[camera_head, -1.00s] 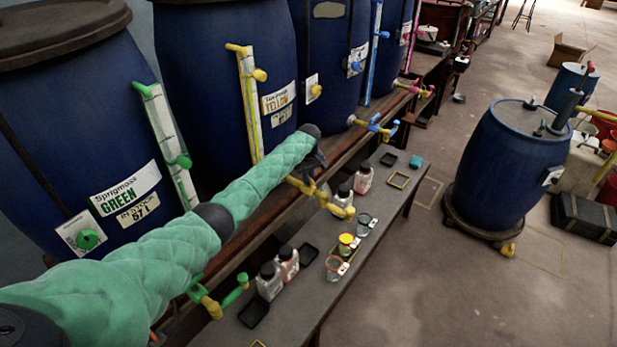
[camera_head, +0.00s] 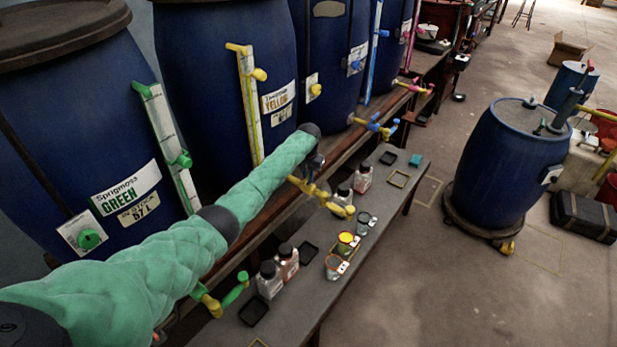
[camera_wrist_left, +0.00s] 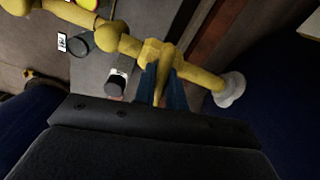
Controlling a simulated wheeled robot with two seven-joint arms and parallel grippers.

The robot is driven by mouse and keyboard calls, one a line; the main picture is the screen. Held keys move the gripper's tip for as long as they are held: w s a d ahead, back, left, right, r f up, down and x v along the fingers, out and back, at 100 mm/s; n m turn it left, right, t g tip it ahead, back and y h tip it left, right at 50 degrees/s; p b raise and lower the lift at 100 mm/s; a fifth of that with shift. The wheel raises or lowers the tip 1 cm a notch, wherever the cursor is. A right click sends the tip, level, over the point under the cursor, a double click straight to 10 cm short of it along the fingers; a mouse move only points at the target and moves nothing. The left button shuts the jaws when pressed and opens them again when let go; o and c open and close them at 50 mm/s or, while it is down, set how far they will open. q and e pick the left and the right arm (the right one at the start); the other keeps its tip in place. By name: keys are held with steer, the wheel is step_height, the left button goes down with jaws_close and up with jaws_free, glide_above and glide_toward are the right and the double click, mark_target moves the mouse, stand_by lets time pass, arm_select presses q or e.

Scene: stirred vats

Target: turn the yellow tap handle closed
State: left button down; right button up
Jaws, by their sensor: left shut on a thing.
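The yellow tap (camera_head: 325,195) sticks out from the barrel labelled yellow, over the grey bench. In the left wrist view, its pipe (camera_wrist_left: 200,76) runs from a pale round fitting to the spout at upper left. My left gripper (camera_head: 316,166) is at the tap, partly hidden behind my own arm's end. The left wrist view shows its two dark blue fingers (camera_wrist_left: 161,88) on either side of the narrow yellow handle (camera_wrist_left: 160,86), shut on it. The handle stands out crosswise to the pipe there. My right gripper is not in view.
Small bottles (camera_head: 341,198) and cups (camera_head: 346,243) stand on the bench (camera_head: 300,325) below the taps. A green tap (camera_head: 236,290) is nearer, a blue-handled tap (camera_head: 375,125) farther along. Open floor lies right of the bench, before a blue barrel (camera_head: 510,165).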

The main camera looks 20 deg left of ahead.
mark_target(308, 175)
arm_select(q)
steer(key=shift+m, duration=1.1)
steer(key=c, duration=1.5)
jaws_free()
steer(key=shift+o, duration=0.3)
steer(key=shift+r, duration=0.1)
steer(key=shift+r+b, duration=0.3)
steer(key=shift+r, duration=0.5)
step_height(308, 175, up, 5)
steer(key=shift+f+b, duration=0.15)
steer(key=shift+b, duration=0.85)
steer(key=shift+r, duration=0.7)
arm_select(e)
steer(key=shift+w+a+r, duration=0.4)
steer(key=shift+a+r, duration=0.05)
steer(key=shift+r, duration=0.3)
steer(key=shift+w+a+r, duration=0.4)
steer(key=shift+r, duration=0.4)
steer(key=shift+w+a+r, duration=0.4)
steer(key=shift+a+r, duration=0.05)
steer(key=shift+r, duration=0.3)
